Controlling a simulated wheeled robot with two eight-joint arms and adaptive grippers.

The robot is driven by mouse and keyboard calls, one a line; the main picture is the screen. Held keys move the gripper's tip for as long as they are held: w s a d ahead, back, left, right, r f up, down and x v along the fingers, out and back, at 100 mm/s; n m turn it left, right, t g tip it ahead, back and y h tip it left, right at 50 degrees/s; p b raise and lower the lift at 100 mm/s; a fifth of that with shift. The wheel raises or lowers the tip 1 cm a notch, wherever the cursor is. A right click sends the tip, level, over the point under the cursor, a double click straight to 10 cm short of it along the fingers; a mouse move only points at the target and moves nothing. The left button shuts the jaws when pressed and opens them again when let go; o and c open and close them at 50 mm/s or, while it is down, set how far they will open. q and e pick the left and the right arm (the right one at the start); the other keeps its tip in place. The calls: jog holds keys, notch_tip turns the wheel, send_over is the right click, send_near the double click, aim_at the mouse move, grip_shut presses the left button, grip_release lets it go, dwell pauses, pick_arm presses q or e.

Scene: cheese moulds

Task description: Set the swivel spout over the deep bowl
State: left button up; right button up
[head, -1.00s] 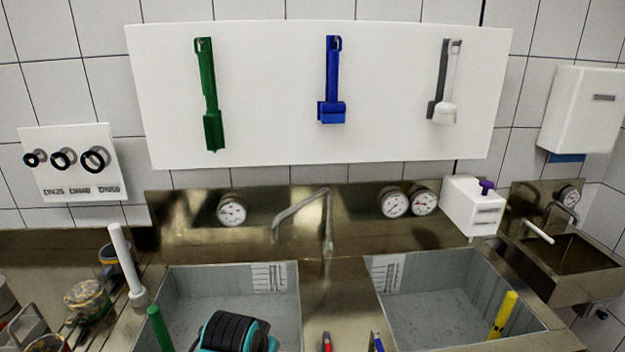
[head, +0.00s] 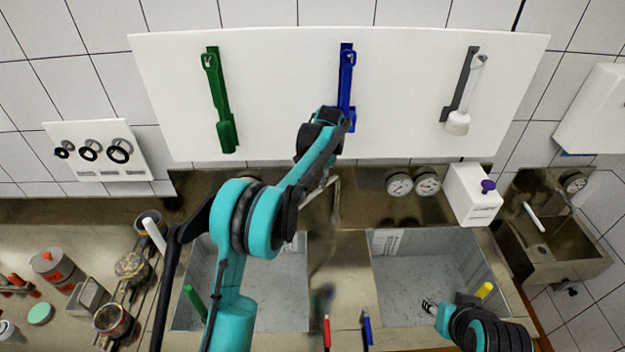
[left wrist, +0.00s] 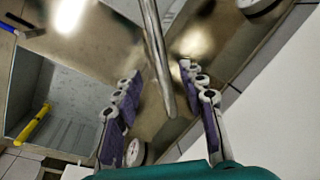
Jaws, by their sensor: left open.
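The swivel spout (head: 337,208) is a bent metal tube at the back of the sink, between the two bowls; my left arm partly covers it. Its tube also shows in the left wrist view (left wrist: 154,45), its end lying between the open fingers of my left gripper (left wrist: 162,98); I cannot tell whether they touch it. The left bowl (head: 280,290) is partly hidden by my arm. The right bowl (head: 400,280) is clearer; I cannot tell which is deeper. My right gripper (head: 430,306) is small and low over the right bowl, its fingers unclear.
A white box with a purple knob (head: 472,195) stands behind the right bowl. Gauges (head: 399,184) line the backsplash. Green, blue and white tools hang on the white board (head: 400,80).

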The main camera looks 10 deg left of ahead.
aim_at(311, 195)
pick_arm(q)
jog(key=f, duration=0.2)
jog(key=a+f, duration=0.1)
jog(key=f, duration=0.4)
jog(key=shift+w+a+f+p, duration=0.15)
jog(key=shift+w+f+p, duration=0.05)
jog(key=shift+w+p, duration=0.1)
grip_shut()
